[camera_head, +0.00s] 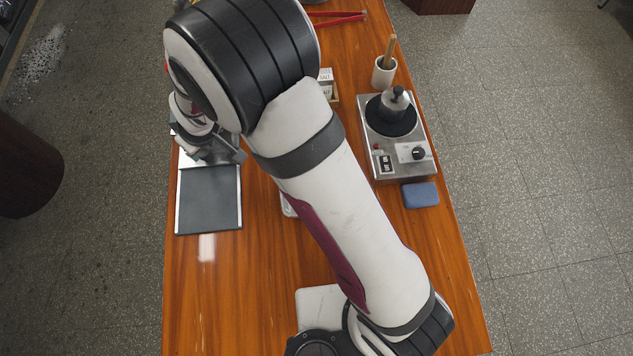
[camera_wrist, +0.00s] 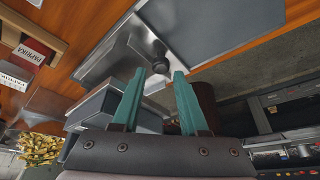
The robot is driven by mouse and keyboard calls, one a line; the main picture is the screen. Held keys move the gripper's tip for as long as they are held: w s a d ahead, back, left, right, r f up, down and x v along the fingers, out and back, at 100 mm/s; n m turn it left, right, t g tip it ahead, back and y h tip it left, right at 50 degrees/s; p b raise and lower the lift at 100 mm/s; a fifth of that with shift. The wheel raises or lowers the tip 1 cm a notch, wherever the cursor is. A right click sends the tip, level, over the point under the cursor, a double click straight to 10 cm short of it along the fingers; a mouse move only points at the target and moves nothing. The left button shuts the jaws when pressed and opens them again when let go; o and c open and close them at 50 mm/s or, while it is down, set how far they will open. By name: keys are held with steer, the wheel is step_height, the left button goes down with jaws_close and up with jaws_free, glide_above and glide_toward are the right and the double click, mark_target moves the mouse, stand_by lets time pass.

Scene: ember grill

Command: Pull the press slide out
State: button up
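A flat dark grey plate with a silver border (camera_head: 208,199), which looks like part of the press, lies on the left of the wooden table. Its far end is under my gripper (camera_head: 222,152). In the wrist view the dark plate (camera_wrist: 215,25) is at the top, joined to a silver plate (camera_wrist: 104,62) with a black knob (camera_wrist: 159,64). My gripper (camera_wrist: 160,76) shows two teal fingers, apart and empty. The knob appears between and just beyond the fingertips; I cannot tell if they touch it. I cannot tell which part is the slide.
Spice boxes (camera_wrist: 36,52) show left in the wrist view. A grey block (camera_wrist: 95,106) is close beside my left finger.

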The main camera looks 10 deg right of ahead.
steer(key=v, duration=1.2)
steer(key=s+d+r+m+g, duration=0.1)
steer(key=s+d+r+m, duration=0.1)
steer(key=s+d+m, duration=0.4)
steer(key=s+d+r+m+g+h, duration=0.1)
steer(key=s+d+r+m, duration=0.1)
steer(key=s+d+m, duration=0.3)
steer(key=s+d, duration=0.4)
steer(key=d, duration=0.5)
steer(key=shift+s+d+r+m+g+h, duration=0.2)
steer(key=shift+s+d+m+g+h, duration=0.1)
steer(key=shift+s+m+g, duration=0.1)
